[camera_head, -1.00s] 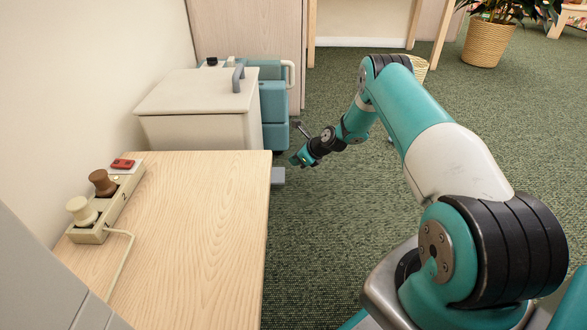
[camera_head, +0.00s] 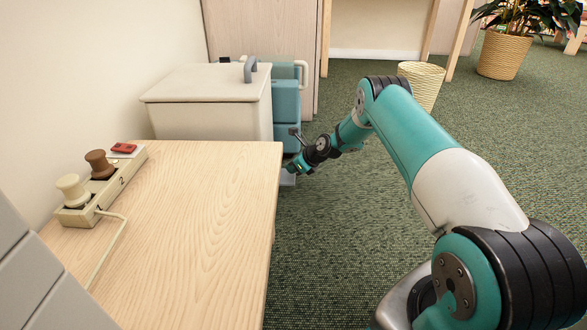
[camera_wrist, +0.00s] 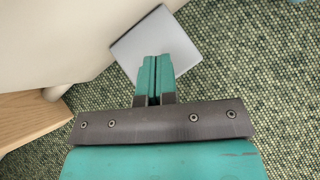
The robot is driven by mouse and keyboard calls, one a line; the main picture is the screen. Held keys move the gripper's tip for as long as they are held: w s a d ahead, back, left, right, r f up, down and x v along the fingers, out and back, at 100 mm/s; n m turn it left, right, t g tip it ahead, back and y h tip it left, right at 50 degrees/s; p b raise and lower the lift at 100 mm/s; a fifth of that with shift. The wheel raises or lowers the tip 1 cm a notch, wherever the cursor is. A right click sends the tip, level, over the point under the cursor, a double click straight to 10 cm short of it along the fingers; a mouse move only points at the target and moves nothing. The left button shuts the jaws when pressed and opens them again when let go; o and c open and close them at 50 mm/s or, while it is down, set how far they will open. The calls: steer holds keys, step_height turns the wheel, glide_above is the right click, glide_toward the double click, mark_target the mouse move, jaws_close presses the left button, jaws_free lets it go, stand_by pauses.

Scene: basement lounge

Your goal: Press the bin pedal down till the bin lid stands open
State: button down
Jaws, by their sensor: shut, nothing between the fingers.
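The cream bin (camera_head: 205,118) stands behind the wooden table, its flat lid (camera_head: 200,84) down and a grey handle (camera_head: 250,68) on top. Its grey pedal (camera_head: 288,180) sticks out low at the bin's right side, partly hidden by my gripper in the head view. In the wrist view the pedal (camera_wrist: 183,45) is a flat grey plate beside the cream bin wall (camera_wrist: 60,35). My gripper (camera_head: 291,167) is shut and empty. Its fingertips (camera_wrist: 155,60) lie over the pedal in the wrist view; I cannot tell whether they touch it.
The wooden table (camera_head: 190,215) stands left of my arm and bears a power strip (camera_head: 102,185) with plugs and a red-topped item (camera_head: 124,148). Teal containers (camera_head: 287,105) stand behind the bin. Carpet to the right is clear up to a wicker basket (camera_head: 421,85).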

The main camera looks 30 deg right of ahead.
mark_target(292, 177)
steer(key=shift+s+f+b, duration=0.1)
steer(key=shift+f+b, duration=0.5)
steer(key=shift+f, duration=1.6)
steer(key=shift+r, duration=0.1)
steer(key=shift+d+r, duration=0.15)
steer(key=shift+r, duration=0.1)
steer(key=s+d+r+p, duration=0.3)
steer(key=d+r+p, duration=0.1)
steer(key=r+p, duration=0.1)
steer(key=shift+d+r+p, duration=0.3)
steer(key=shift+d+p, duration=0.05)
steer(key=shift+p, duration=0.1)
steer(key=shift+s, duration=0.1)
